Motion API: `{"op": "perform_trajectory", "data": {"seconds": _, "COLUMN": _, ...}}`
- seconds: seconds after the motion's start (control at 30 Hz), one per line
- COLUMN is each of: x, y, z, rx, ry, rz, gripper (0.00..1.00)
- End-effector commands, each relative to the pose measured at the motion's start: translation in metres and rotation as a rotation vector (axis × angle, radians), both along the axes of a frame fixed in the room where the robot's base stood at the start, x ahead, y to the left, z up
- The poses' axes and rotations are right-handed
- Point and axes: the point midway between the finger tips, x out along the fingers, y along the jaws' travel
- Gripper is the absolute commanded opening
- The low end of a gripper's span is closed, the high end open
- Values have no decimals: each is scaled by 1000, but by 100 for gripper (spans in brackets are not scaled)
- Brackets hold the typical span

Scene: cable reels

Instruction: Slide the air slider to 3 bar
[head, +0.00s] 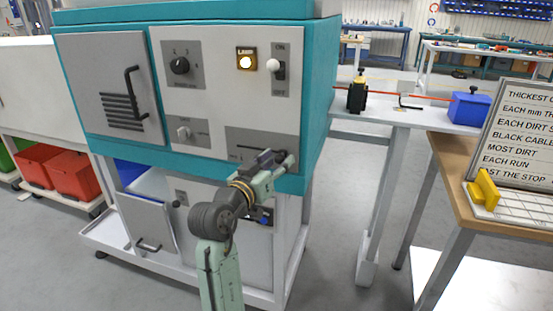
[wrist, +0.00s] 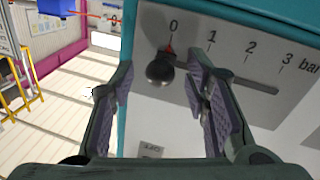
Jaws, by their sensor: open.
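The air slider's dark round knob (wrist: 160,70) stands at the 0 mark in the wrist view, at the left end of its slot. The slot (wrist: 255,87) runs right under a scale marked 0, 1, 2, 3 bar. My gripper (wrist: 162,85) is open, with one finger on each side of the knob and visible space between. I cannot tell how deep the fingers reach around it.
The teal and white machine (head: 215,85) carries a black rotary knob (head: 180,65), a lit Laser button (head: 246,60) and an ON/OFF switch (head: 277,68) above the slider. A side table (head: 400,115) with a blue box (head: 469,108) stands to the right.

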Motion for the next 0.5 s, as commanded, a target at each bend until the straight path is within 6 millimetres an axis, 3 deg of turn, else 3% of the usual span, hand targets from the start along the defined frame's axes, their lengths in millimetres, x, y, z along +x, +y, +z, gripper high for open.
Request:
{"op": "perform_trajectory", "data": {"seconds": 0.27, "x": 2, "y": -1, "z": -1, "rx": 0, "ry": 0, "rz": 0, "gripper": 42}}
{"op": "perform_trajectory", "data": {"seconds": 0.5, "x": 2, "y": -1, "z": 0, "rx": 0, "ry": 0, "rz": 0, "gripper": 28}}
